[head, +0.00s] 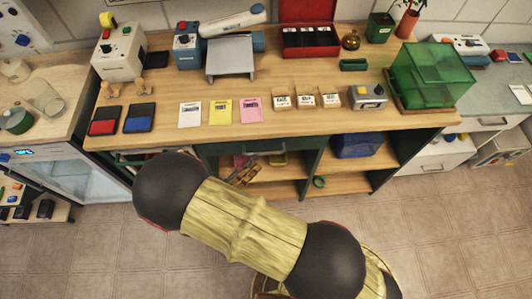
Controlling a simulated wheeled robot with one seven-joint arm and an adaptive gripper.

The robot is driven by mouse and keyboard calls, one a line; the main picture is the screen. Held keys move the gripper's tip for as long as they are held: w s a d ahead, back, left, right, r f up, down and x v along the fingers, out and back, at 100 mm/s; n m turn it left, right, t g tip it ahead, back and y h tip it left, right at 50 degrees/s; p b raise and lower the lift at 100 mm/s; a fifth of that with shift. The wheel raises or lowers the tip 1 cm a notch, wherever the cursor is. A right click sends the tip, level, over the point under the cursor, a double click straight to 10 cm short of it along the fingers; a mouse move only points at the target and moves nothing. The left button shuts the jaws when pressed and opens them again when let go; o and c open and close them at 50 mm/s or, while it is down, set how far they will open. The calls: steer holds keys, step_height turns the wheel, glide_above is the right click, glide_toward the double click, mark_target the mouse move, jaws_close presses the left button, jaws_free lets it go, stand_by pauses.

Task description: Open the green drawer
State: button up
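The green drawer (228,149) appears as a dark green front under the worktop, near the middle of the head view. The front looks shut or nearly shut, but the steep view makes this hard to tell. My arm, with dark round joints and a yellow bamboo-like link, crosses the view below the drawer and hides part of the cabinet to its left.
The wooden worktop (160,142) holds cards, small boxes, devices and a green clear box (428,78). Open shelves (275,188) lie below, with a blue bin (357,144) at right. A glass-fronted appliance (75,172) stands left. The tiled floor at right is clear.

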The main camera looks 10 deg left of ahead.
mark_target(265, 153)
steer(key=b+x, duration=0.1)
steer(key=x, duration=0.6)
steer(key=shift+c, duration=0.6)
steer(key=shift+s, duration=0.1)
jaws_close()
